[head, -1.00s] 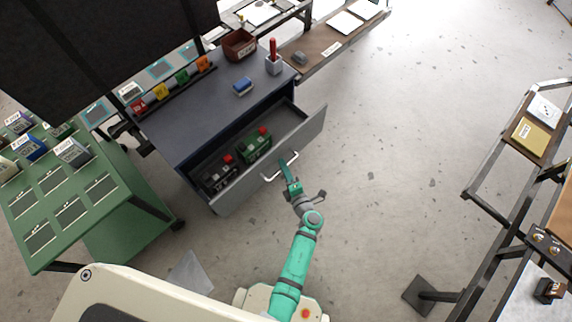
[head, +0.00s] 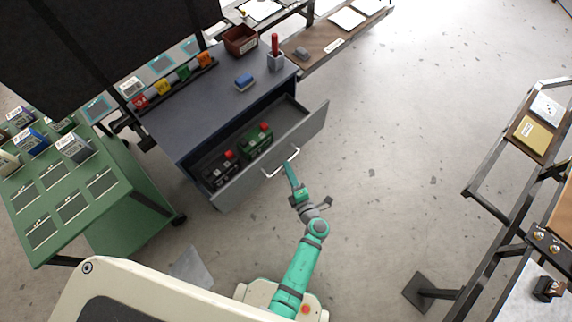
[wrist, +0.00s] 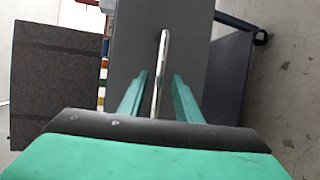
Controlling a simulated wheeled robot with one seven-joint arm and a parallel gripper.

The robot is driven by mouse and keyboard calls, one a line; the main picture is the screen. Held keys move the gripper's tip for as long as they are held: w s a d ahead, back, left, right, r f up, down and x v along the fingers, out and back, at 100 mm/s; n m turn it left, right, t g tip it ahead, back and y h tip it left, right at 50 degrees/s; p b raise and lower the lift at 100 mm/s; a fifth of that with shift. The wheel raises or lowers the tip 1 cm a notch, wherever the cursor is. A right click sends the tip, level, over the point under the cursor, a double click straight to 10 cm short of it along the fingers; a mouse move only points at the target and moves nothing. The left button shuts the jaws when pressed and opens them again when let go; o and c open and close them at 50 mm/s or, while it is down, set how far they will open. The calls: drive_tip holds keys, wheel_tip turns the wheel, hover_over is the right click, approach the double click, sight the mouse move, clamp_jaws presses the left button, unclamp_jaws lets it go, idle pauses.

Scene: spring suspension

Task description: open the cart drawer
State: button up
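The dark blue-grey cart (head: 205,110) stands at the centre left in the head view. Its drawer (head: 309,127) is pulled well out, with green and black items inside. A pale bar handle (head: 270,175) is on the drawer's grey front. In the wrist view the two teal fingers of my gripper (wrist: 160,76) are apart. The handle (wrist: 163,50) shows between them, with a gap on each side. The grey drawer front (wrist: 190,40) lies beyond.
A green sloped-top cart (head: 110,215) stands at the left. On the cart top are a blue block (head: 244,82), a red-brown bin (head: 240,42) and a grey holder (head: 275,62). A rack (head: 480,200) stands at the right. The floor (head: 400,130) between is clear.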

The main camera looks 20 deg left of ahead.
drive_tip(key=v, duration=0.6)
drive_tip(key=shift+s+d, duration=0.15)
drive_tip(key=shift+s, duration=0.1)
drive_tip(key=s+d+r+m+t+h, duration=0.1)
drive_tip(key=s+d+r+m+h, duration=0.1)
drive_tip(key=s+r+m, duration=0.6)
drive_tip(key=s+d+r+m+t+h, duration=0.1)
drive_tip(key=s+d+r+m+h, duration=0.2)
drive_tip(key=s+r+m, duration=0.5)
drive_tip(key=s+d+r+m+t+h, duration=0.1)
drive_tip(key=s+r+m+h, duration=0.3)
drive_tip(key=s+r+m, duration=0.4)
drive_tip(key=d+r+m, duration=0.1)
drive_tip(key=m, duration=0.1)
drive_tip(key=shift+d+m+h, duration=0.25)
drive_tip(key=shift+m+h, duration=0.05)
drive_tip(key=shift+h, duration=0.1)
